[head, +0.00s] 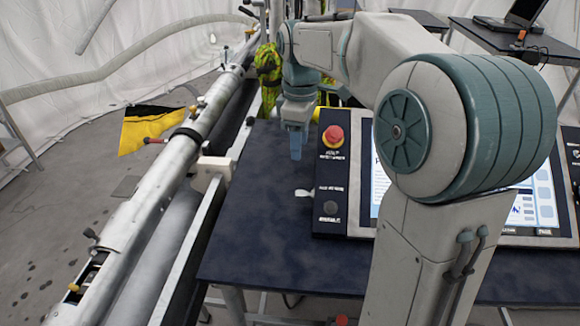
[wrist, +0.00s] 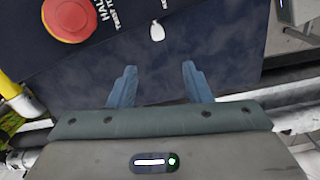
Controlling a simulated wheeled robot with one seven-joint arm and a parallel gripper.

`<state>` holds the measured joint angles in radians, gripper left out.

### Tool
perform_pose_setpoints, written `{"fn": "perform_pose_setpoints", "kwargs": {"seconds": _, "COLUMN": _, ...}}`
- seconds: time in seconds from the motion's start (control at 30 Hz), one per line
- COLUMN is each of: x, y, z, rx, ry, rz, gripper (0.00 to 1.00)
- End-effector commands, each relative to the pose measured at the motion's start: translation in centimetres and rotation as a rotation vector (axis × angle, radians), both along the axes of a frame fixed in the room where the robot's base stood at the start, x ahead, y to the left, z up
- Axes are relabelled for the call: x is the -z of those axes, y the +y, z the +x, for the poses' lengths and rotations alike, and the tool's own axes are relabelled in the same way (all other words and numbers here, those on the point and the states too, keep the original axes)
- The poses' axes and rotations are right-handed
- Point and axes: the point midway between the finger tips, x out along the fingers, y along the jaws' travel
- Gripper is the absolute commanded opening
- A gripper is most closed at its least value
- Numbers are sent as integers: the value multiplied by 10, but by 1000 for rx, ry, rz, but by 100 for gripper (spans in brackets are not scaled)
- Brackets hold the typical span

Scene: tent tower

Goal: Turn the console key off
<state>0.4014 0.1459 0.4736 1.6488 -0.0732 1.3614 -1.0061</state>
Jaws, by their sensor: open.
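The console (head: 327,217) is a dark panel with a lit screen on the dark table. A small pale key (head: 304,193) sticks out at the console's left edge, beside a label. In the wrist view the pale key (wrist: 157,31) shows ahead of the fingertips, roughly centred between them. My gripper (head: 296,152) hangs above the table, left of the red button and farther back than the key. In the wrist view my gripper (wrist: 159,72) has its two blue fingers apart with nothing between them. The fingers do not touch the key. My arm covers part of the screen.
A red stop button (head: 333,136) stands on the console near my gripper; it also shows in the wrist view (wrist: 67,17). The table (head: 257,215) is bare left of the console. A long metal tube assembly (head: 180,165) runs along the table's left side. A laptop (head: 515,22) sits behind.

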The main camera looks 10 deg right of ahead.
Motion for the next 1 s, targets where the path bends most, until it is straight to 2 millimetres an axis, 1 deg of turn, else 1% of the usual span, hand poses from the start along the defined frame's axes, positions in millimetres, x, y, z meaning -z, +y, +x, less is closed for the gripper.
{"fn": "perform_pose_setpoints", "kwargs": {"seconds": 0.07, "x": 0, "y": -3, "z": 4, "rx": -16, "ry": 4, "rz": 5, "gripper": 45}}
{"fn": "perform_pose_setpoints", "kwargs": {"seconds": 0.17, "x": 6, "y": -5, "z": 4, "rx": -19, "ry": 6, "rz": 6, "gripper": 45}}
{"fn": "perform_pose_setpoints", "kwargs": {"seconds": 0.27, "x": 21, "y": -5, "z": 4, "rx": -18, "ry": 6, "rz": 5, "gripper": 45}}
{"fn": "perform_pose_setpoints", "kwargs": {"seconds": 0.6, "x": 93, "y": -4, "z": 3, "rx": -19, "ry": 7, "rz": 6, "gripper": 45}}
{"fn": "perform_pose_setpoints", "kwargs": {"seconds": 0.7, "x": 110, "y": -3, "z": 3, "rx": -20, "ry": 6, "rz": 6, "gripper": 45}}
{"fn": "perform_pose_setpoints", "kwargs": {"seconds": 0.8, "x": 123, "y": -3, "z": 3, "rx": -20, "ry": 5, "rz": 6, "gripper": 45}}
{"fn": "perform_pose_setpoints", "kwargs": {"seconds": 1.0, "x": 135, "y": -3, "z": 3, "rx": -20, "ry": 3, "rz": 6, "gripper": 45}}
